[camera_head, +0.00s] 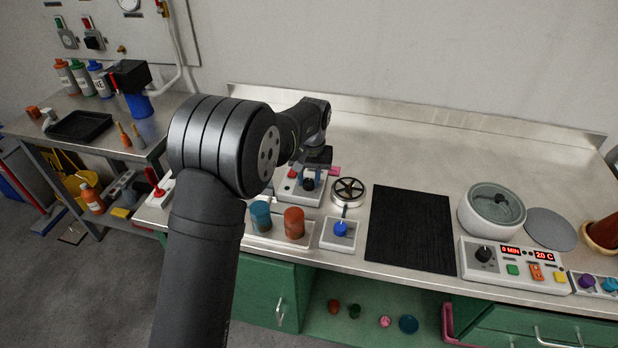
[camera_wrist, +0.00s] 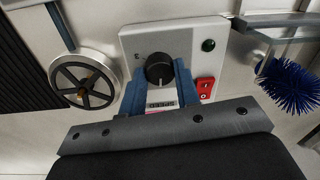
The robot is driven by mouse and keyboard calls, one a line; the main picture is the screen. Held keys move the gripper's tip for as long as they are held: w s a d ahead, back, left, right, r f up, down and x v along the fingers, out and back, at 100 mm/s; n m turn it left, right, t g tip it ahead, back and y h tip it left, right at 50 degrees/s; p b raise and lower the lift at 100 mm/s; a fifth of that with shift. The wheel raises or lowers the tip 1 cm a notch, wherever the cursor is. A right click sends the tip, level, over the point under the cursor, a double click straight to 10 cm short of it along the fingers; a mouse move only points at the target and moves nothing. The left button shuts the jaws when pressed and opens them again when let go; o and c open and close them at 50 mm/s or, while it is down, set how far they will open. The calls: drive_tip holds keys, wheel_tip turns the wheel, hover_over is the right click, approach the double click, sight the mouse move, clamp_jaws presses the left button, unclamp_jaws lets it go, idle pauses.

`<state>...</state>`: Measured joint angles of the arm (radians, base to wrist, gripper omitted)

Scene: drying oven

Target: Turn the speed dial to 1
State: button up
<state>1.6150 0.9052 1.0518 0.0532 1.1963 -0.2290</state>
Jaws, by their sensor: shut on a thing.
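The speed dial is a black round knob (camera_wrist: 159,69) on a light grey control box (camera_wrist: 205,42). In the wrist view the blue fingers of my gripper (camera_wrist: 160,85) lie on either side of the knob and are shut on it. A small label reading SPEED shows upside down between the fingers. In the head view the dial (camera_head: 308,185) sits on the box's face, with my gripper (camera_head: 316,163) just above it. The dial's pointer and most of its scale marks are too small or hidden to read.
A black spoked wheel (camera_head: 348,190) stands beside the box. A blue bristly brush (camera_wrist: 288,86) is close on the other side. Blue (camera_head: 261,215) and orange (camera_head: 294,222) containers stand in front. A black mat (camera_head: 410,230) lies farther right.

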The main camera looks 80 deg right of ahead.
sight(312, 181)
drive_tip(key=shift+n, duration=0.7)
drive_tip(key=o, duration=1)
drive_tip(key=r, duration=1.1)
drive_tip(key=s+r, duration=0.1)
drive_tip(key=r, duration=0.5)
drive_tip(key=shift+d+r, duration=0.1)
drive_tip(key=shift+r, duration=0.15)
drive_tip(key=shift+w+f, duration=0.1)
drive_tip(key=f, duration=1.7)
drive_tip(key=shift+w+f, duration=0.15)
drive_tip(key=shift+w, duration=0.25)
